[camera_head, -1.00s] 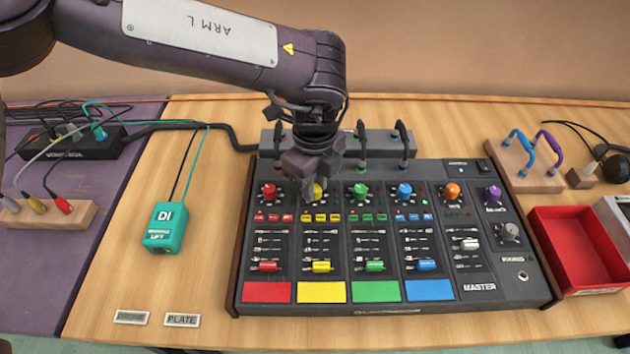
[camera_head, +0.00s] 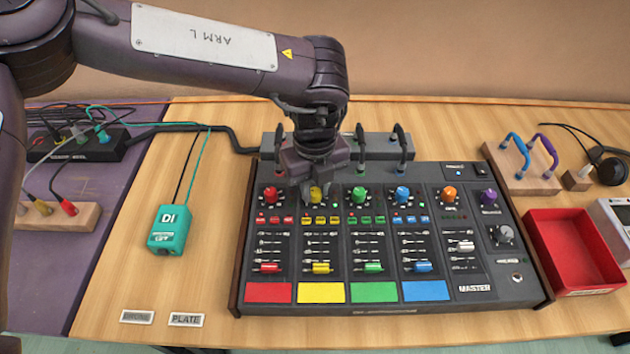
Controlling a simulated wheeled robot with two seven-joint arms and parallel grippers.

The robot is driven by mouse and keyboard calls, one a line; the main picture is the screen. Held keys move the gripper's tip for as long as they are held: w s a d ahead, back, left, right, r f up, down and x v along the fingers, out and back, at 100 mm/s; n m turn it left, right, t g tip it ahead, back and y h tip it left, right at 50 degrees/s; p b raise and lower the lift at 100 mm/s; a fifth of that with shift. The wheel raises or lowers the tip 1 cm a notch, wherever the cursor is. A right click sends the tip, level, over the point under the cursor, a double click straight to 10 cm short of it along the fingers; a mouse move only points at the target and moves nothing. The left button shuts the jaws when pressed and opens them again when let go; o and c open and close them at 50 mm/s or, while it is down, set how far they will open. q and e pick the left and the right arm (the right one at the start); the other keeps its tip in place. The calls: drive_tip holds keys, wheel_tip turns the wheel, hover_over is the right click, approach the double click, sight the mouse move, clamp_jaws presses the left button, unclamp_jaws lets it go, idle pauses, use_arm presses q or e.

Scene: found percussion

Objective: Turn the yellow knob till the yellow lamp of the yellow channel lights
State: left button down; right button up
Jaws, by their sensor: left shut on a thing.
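The black mixer (camera_head: 465,300) stands on the wooden table with red, yellow, green and blue channels. The yellow knob (camera_head: 317,194) is at the top of the yellow channel, above small yellow buttons (camera_head: 321,220) and a yellow fader (camera_head: 321,268). My left gripper (camera_head: 315,190) reaches down from behind and is shut on the yellow knob, partly hiding it. The yellow lamp is too small and too close to the gripper to tell whether it is lit. My right gripper is not in view.
Red (camera_head: 270,195), green (camera_head: 359,195) and blue (camera_head: 402,194) knobs flank it closely. A grey bar with upright black cables (camera_head: 406,148) stands behind the mixer. A teal DI box (camera_head: 169,229) is left; a red tray (camera_head: 574,252) is right.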

sight(315, 191)
use_arm(q)
drive_tip(key=m, duration=0.2)
drive_tip(key=shift+r+m+p, duration=0.1)
drive_tip(key=shift+m+p, duration=0.25)
drive_tip(key=shift+m, duration=0.05)
drive_tip(key=shift+m+p, duration=0.3)
drive_tip(key=shift+m, duration=1.6)
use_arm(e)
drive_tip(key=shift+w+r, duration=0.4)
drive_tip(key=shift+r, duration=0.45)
use_arm(q)
drive_tip(key=shift+m, duration=0.3)
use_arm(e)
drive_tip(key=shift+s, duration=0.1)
use_arm(q)
drive_tip(key=c, duration=1.2)
unclamp_jaws()
drive_tip(key=shift+c, duration=0.2)
wheel_tip(315, 191, up, 8)
drive_tip(key=shift+f+b, duration=0.15)
drive_tip(key=shift+b, duration=0.15)
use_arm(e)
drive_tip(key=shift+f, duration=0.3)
